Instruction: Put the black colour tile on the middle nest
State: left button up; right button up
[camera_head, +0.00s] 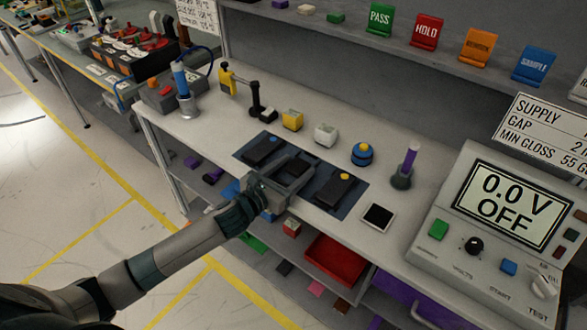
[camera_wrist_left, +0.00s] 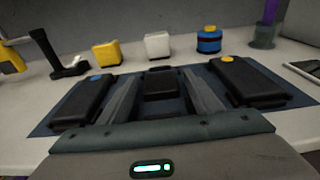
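A dark blue mat (camera_head: 343,205) lies on the bench with three black pieces in a row. The left piece (camera_head: 262,149) has a blue dot and the right piece (camera_head: 341,190) a yellow dot. A plainer black piece (camera_wrist_left: 160,84) sits at the middle place; I cannot tell nest from tile there. My left gripper (camera_head: 297,173) is open over the middle of the mat, its fingers on either side of that piece in the wrist view. A black square with a white border (camera_head: 378,216) lies right of the mat. My right gripper is out of view.
Behind the mat stand a yellow block (camera_head: 292,120), a white block (camera_head: 326,134), a blue pot (camera_head: 362,155) and a purple rod in a holder (camera_head: 405,167). A meter console (camera_head: 505,220) stands at the right. A red tray (camera_head: 336,262) and loose tiles lie below.

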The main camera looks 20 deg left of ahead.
aim_at(281, 180)
pick_arm(q)
jog(key=shift+r, duration=0.15)
jog(key=b+v, duration=0.1)
jog(key=v, duration=0.4)
jog(key=shift+s+a, duration=0.1)
jog(key=shift+s, duration=0.2)
jog(key=b+v, duration=0.1)
jog(key=v, duration=0.5)
jog(key=shift+s, duration=0.2)
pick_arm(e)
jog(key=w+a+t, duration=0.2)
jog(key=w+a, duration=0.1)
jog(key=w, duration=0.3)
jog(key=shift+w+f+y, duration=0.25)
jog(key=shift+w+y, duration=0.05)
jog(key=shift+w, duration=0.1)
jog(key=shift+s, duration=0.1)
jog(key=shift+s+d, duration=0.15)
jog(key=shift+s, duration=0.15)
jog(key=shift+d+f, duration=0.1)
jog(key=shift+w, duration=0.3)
